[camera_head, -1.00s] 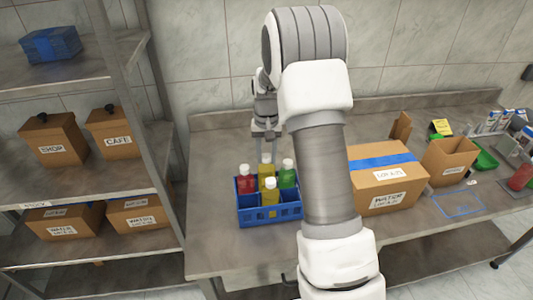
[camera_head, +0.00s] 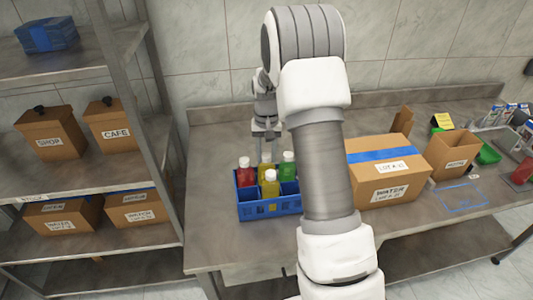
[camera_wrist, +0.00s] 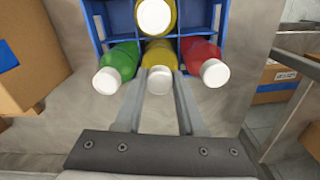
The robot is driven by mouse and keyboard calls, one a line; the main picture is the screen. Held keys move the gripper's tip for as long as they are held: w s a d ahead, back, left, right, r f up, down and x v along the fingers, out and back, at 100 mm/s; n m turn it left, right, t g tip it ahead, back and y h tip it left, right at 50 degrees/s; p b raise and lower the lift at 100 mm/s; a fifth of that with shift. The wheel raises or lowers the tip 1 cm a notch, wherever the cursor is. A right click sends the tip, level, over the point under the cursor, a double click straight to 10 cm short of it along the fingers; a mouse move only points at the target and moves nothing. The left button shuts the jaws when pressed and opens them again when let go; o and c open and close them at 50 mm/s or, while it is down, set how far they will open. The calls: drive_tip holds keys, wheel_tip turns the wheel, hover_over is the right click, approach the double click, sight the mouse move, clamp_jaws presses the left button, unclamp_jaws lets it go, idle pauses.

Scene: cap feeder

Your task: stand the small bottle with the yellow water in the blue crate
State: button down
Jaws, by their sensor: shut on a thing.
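My gripper (camera_head: 265,147) is shut on a small white-capped bottle of yellow liquid (camera_head: 265,159), in the back row of the blue crate (camera_head: 270,207). The wrist view shows the fingers (camera_wrist: 162,75) on both sides of the held yellow bottle (camera_wrist: 158,55). It looks upright, between a green bottle (camera_wrist: 122,58) and a red bottle (camera_wrist: 200,52), its cap about level with theirs. Another yellow bottle (camera_head: 270,188) stands in the front row. The held bottle's base is hidden, so I cannot tell whether it touches the crate floor.
A water carton (camera_head: 388,180) with blue tape stands right of the crate, partly behind my arm. An open carton (camera_head: 453,155) is further right. A metal shelf with boxes (camera_head: 50,143) stands on the left. The bench left of the crate is clear.

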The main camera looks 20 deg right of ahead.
idle(0.3)
drive_tip(key=shift+c, duration=2.1)
unclamp_jaws()
drive_tip(key=shift+f, duration=0.1)
drive_tip(key=c, duration=0.4)
drive_tip(key=shift+o, duration=0.2)
wheel_tip(320, 180, up, 11)
drive_tip(key=p, duration=0.7)
